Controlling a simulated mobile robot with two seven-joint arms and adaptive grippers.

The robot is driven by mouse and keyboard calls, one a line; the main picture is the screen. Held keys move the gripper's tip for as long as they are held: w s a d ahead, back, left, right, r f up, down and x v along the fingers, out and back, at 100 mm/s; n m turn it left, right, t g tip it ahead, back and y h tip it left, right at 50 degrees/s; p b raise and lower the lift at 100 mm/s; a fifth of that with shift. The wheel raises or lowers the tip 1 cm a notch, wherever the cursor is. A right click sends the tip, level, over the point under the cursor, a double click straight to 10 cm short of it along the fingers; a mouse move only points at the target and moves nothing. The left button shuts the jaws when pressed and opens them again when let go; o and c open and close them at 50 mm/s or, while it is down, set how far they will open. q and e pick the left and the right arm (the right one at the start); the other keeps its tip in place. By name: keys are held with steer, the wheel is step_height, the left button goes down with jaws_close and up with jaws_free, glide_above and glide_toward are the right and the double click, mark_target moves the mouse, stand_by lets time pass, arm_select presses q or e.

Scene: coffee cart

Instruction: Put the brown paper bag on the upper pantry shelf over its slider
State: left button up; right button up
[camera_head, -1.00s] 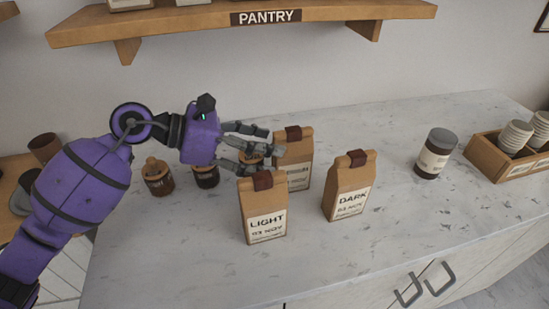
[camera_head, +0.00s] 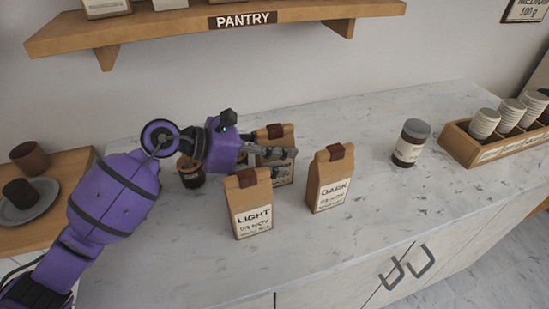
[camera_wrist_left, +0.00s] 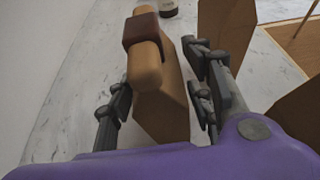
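Three brown paper bags with dark red clips stand on the marble counter. The rear bag (camera_head: 273,132) is partly hidden by my left gripper (camera_head: 283,162). The LIGHT bag (camera_head: 250,205) stands in front of it, and the DARK bag (camera_head: 330,180) to its right. In the left wrist view, the rear bag (camera_wrist_left: 160,105) stands between the fingers of my left gripper (camera_wrist_left: 160,98), which is open with visible gaps beside the bag. The pantry shelf (camera_head: 300,16) is on the wall above. I cannot make out a slider. My right gripper is out of view.
A dark-lidded jar (camera_head: 410,143) and a wooden crate of cups (camera_head: 480,152) stand on the counter's right. A brown jar (camera_head: 191,172) is close behind my left arm. The shelf's left part carries containers (camera_head: 105,6). The counter's front right is clear.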

arm_select(q)
steer(key=shift+r, duration=0.1)
jaws_close()
